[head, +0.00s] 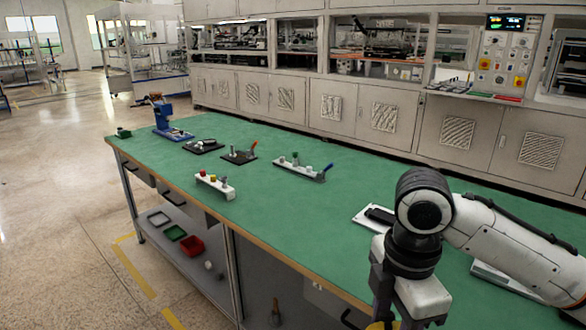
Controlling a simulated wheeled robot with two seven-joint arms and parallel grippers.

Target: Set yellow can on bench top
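The green bench top (260,210) runs from the far left to the lower right. My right arm comes in from the right, and its wrist bends down in front of the bench's front edge. My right gripper (405,305) points down at the bottom edge of the picture, where its fingertips are cut off. A small strip of yellow (382,325) shows by the gripper at the bottom edge. It may be the yellow can, but too little shows to tell whether it is held. My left gripper is out of view.
A white rack (214,186), small fixtures (239,156) and a blue device (165,117) stand on the bench. A white tray with a dark item (376,215) lies near my wrist. A red bin (191,245) is on the lower shelf. The bench middle is clear.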

